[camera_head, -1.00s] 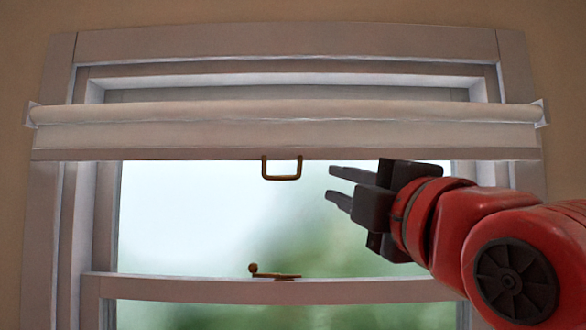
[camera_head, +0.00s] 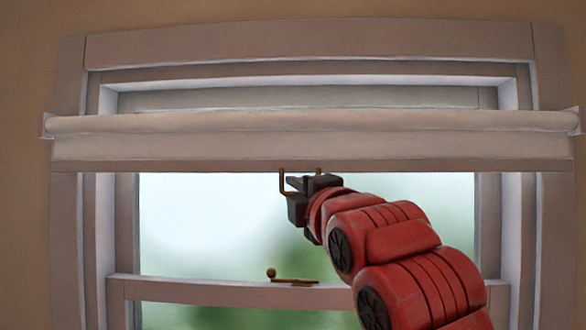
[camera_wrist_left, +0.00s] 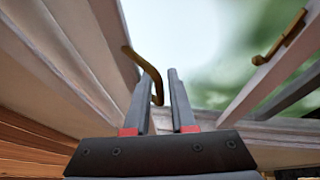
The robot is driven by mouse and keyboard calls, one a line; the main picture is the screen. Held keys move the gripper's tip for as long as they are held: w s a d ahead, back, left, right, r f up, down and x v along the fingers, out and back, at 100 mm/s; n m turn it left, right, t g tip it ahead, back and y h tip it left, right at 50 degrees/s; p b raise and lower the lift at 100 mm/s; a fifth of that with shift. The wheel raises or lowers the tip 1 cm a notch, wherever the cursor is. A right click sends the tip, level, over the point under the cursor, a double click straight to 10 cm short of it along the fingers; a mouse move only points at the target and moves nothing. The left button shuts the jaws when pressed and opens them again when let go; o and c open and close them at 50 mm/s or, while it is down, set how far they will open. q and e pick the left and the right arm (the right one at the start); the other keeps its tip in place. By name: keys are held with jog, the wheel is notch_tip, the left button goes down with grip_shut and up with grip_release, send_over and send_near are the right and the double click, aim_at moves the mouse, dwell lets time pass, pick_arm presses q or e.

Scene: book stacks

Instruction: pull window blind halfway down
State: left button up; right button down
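The pale window blind (camera_head: 180,147) is rolled up across the top of the window, its bottom edge just below the roller. A brass U-shaped pull handle (camera_head: 282,183) hangs from the blind's bottom edge near the middle. My left gripper (camera_head: 296,182) is at the handle and hides part of it. My right gripper is not in view.
The white window frame (camera_head: 85,230) surrounds the glass. A brass sash latch (camera_head: 292,281) sits on the window's middle rail (camera_head: 210,291), below the handle; it also shows in the left wrist view (camera_wrist_left: 280,40). The glass between handle and rail is unobstructed left of my arm.

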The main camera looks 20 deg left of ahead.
pick_arm(q)
jog(key=shift+x, duration=0.8)
grip_shut()
dwell(0.9)
